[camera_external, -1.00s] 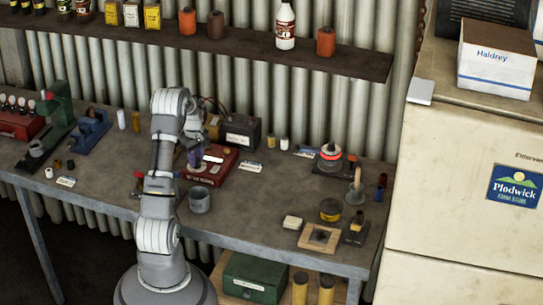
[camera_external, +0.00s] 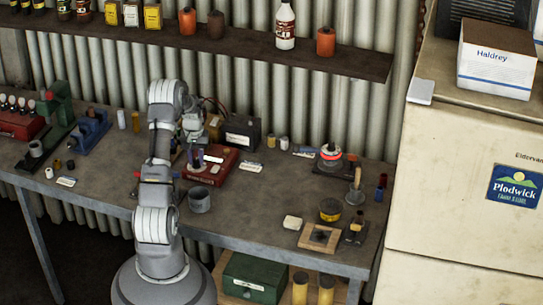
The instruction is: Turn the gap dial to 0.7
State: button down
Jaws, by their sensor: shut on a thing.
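A red box (camera_external: 222,167) with a pale strip on its top stands on the bench, right of my arm. My gripper (camera_external: 196,162) points down over the left part of this box, with its dark purplish fingers low at the top. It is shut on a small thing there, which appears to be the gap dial. The dial itself is hidden by the fingers and too small to make out. Its marks and setting cannot be read.
A grey cup (camera_external: 199,200) stands in front of the red box. A black battery-like box (camera_external: 242,132) stands behind it. A white label card (camera_external: 251,166) lies to the right. The bench (camera_external: 265,205) is clear right of the cup.

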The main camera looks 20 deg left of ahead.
aim_at(198, 159)
jog(key=m+p, duration=0.2)
jog(key=m, duration=0.4)
jog(key=shift+w+r+m, duration=0.1)
jog(key=shift+r+m, duration=0.05)
jog(key=shift+m, duration=0.25)
dwell(0.4)
jog(key=c, duration=0.9)
grip_release()
notch_tip(198, 159, up, 8)
jog(key=shift+f+p, duration=0.15)
jog(key=shift+p, duration=0.85)
